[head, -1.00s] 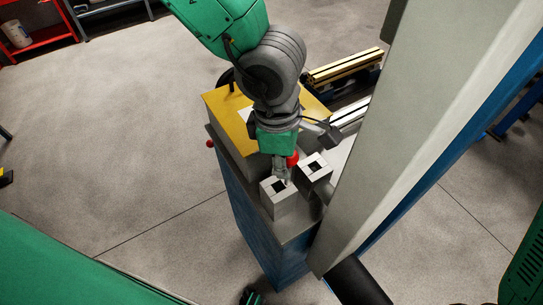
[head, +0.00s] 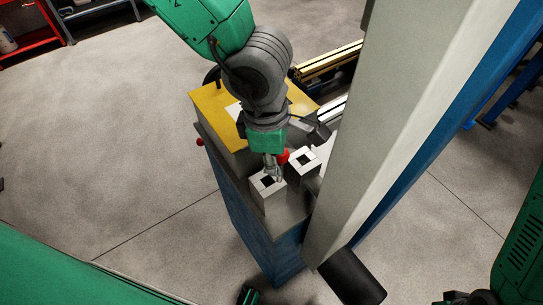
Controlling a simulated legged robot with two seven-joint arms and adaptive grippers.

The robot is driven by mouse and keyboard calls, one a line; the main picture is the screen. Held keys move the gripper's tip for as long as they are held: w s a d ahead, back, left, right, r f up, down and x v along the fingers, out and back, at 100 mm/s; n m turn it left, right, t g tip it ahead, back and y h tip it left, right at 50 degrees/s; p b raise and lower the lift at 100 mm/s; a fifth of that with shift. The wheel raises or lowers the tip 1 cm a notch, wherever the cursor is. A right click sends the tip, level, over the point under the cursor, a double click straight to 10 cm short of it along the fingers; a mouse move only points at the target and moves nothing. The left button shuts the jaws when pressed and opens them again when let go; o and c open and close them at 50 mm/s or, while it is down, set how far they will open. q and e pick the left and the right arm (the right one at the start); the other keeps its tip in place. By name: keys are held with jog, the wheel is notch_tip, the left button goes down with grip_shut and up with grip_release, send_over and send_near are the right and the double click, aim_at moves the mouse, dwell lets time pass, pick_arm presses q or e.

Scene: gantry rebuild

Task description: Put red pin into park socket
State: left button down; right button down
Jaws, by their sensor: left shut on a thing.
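My left gripper (head: 274,174) points down at the near edge of two pale square socket blocks and is shut on the red pin (head: 284,156). Only a red part of the pin shows, beside the fingers; its lower end is hidden. The near-left socket block (head: 279,197) has a dark square hole, just beside the fingertips. The other socket block (head: 304,168) stands to the right and a little farther back, also with a dark hole. I cannot tell which one is the park socket, or whether the pin touches either.
The blocks stand on a blue cabinet (head: 246,210) with a yellow-topped box (head: 211,103) behind them. A red knob (head: 200,142) sticks out at its left. A large grey column (head: 405,110) rises close on the right. The floor at left is clear.

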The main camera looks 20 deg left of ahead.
pick_arm(q)
jog(key=shift+f, duration=0.3)
jog(key=shift+s+a+f+b, duration=0.1)
jog(key=shift+a+f+b, duration=0.2)
jog(key=shift+f, duration=0.25)
jog(key=shift+a+f+b, duration=0.2)
jog(key=shift+f+b, duration=0.05)
jog(key=shift+f, duration=0.3)
jog(key=shift+a+f, duration=0.15)
jog(key=shift+f, duration=0.05)
jog(key=shift+a, duration=0.2)
pick_arm(e)
jog(key=shift+w+a+f, duration=0.1)
jog(key=shift+a+f, duration=0.4)
jog(key=shift+f, duration=0.05)
jog(key=shift+d, duration=0.1)
pick_arm(q)
jog(key=shift+d+f, duration=0.15)
pick_arm(e)
jog(key=shift+d+f, duration=0.1)
